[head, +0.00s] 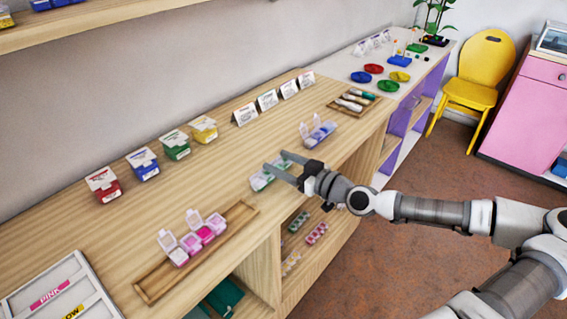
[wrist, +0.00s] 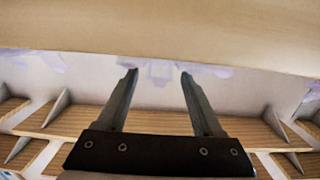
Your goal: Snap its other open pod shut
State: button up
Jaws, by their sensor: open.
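My gripper (head: 273,171) is open and empty over the bench, its two fingers apart and pointing left. A blue-violet pod strip (head: 318,133) sits farther back with a lid raised. A pink pod strip (head: 203,234) sits nearer the front left with several clear lids standing up. In the wrist view the fingers (wrist: 158,75) are spread with nothing between them; pale violet shapes behind them are too blurred to name.
Several coloured boxes with cards (head: 146,172) and white cards (head: 245,115) line the back. A tray of tubes (head: 366,96) is at the right. Bare bench (head: 225,172) lies left of my gripper.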

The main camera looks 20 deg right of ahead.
jog(key=shift+d, duration=0.1)
jog(key=b+v, duration=0.1)
jog(key=v, duration=1.6)
jog(key=shift+s, duration=0.25)
